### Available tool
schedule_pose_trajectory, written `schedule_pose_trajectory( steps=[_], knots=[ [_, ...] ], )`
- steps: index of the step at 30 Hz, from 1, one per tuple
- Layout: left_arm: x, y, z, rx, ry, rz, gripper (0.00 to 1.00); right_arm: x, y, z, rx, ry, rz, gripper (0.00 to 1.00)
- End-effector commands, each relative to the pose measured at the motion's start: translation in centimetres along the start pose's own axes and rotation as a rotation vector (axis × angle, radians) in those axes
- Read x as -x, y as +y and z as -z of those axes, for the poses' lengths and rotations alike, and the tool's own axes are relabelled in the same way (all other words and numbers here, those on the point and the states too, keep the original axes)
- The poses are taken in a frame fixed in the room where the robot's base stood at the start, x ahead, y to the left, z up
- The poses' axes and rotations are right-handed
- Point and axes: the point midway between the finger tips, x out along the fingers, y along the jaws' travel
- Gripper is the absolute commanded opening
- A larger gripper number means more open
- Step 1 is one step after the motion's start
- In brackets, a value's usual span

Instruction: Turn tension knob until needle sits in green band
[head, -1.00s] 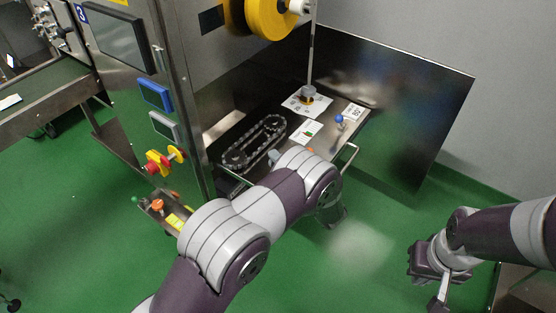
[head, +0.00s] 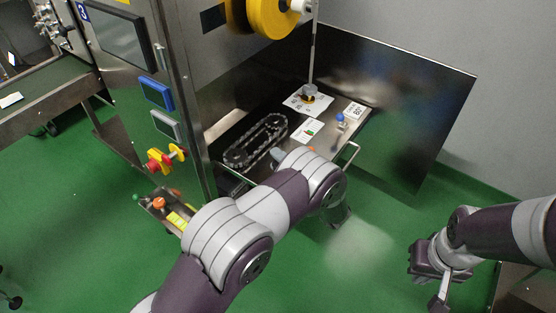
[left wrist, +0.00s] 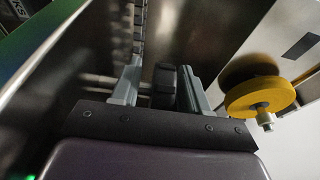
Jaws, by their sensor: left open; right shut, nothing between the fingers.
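My right gripper (head: 438,300) is shut and empty at the lower right, away from the table.
A blue-topped lever (head: 340,119) stands by a white label (head: 354,111). An oval chain track (head: 255,141) lies left of the card. A yellow reel (head: 272,18) hangs above; it also shows in the left wrist view (left wrist: 259,95). A dark panel (head: 410,100) stands behind the table.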

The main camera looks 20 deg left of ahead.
Motion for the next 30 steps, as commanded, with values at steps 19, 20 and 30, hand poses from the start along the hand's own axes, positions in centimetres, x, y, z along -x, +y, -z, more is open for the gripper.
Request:
schedule_pose_trajectory(
  steps=[19,20,30],
  knots=[
    [12.1,0.0,0.0,-0.001,0.001,0.000,0.45,3.2,0.0,0.4,0.000,0.000,0.000,0.00],
    [12.1,0.0,0.0,-0.001,0.001,0.000,0.45,3.2,0.0,0.4,0.000,0.000,0.000,0.00],
    [12.0,0.0,0.0,-0.001,0.001,0.001,0.45,3.2,0.0,0.4,0.000,0.000,0.000,0.00]
  ],
)
